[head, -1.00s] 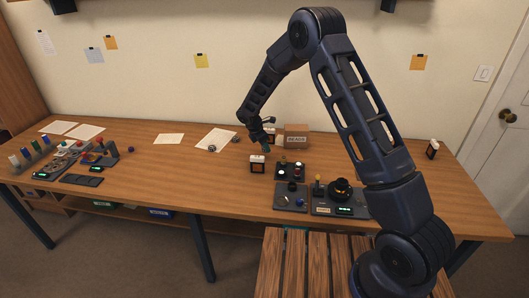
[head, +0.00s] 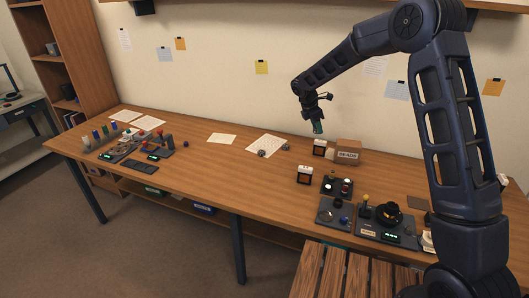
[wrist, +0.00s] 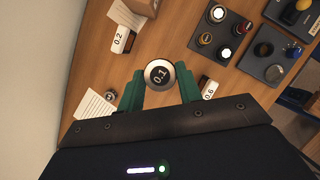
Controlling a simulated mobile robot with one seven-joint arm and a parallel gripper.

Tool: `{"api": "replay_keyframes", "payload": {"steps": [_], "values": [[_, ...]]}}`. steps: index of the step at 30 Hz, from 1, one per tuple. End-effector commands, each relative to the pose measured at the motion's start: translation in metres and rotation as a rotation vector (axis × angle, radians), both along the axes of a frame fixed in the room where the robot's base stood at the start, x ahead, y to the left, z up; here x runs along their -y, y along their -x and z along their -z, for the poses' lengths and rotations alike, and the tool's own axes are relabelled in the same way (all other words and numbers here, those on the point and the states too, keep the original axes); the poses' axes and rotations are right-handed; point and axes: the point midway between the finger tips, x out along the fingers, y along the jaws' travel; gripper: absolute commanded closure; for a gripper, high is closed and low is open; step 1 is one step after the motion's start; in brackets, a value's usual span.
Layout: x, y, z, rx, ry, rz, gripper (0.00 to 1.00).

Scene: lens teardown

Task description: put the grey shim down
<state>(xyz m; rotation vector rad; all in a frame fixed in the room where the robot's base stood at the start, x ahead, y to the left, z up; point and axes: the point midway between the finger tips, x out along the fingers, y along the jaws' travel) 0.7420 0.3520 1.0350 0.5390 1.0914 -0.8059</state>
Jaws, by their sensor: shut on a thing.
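My gripper (head: 317,126) is above the back of the bench, left of the cardboard box. In the wrist view its green fingers (wrist: 159,88) are shut on the grey shim (wrist: 159,73), a round piece with a pale rim and a dark face marked 0.1. The shim is held clear of the wooden bench top (wrist: 165,38). In the head view the shim is too small to make out between the fingers.
A block marked 0.2 (wrist: 122,40) and one marked 0.6 (wrist: 208,88) stand below. A cardboard box (head: 347,152) is close by on the right. Dark trays (head: 337,186) with small parts lie in front. Paper (head: 266,145) lies to the left; the bench middle (head: 235,170) is bare.

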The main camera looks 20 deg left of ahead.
Motion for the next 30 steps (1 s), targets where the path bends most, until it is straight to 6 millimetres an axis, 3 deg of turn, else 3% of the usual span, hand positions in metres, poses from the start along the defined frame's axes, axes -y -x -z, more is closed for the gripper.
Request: {"api": "replay_keyframes", "payload": {"steps": [5, 12, 21, 25, 30], "values": [[-0.05, 0.002, 0.001, -0.004, -0.004, -0.123, 0.88], [-0.153, 0.014, 0.0, -0.009, -0.008, -0.392, 0.88], [-0.276, 0.051, 0.0, -0.008, -0.006, -0.716, 0.88], [-0.314, 0.067, 0.0, -0.005, -0.003, -0.82, 0.88], [-0.341, 0.08, -0.001, -0.001, -0.001, -0.899, 0.88]]}}
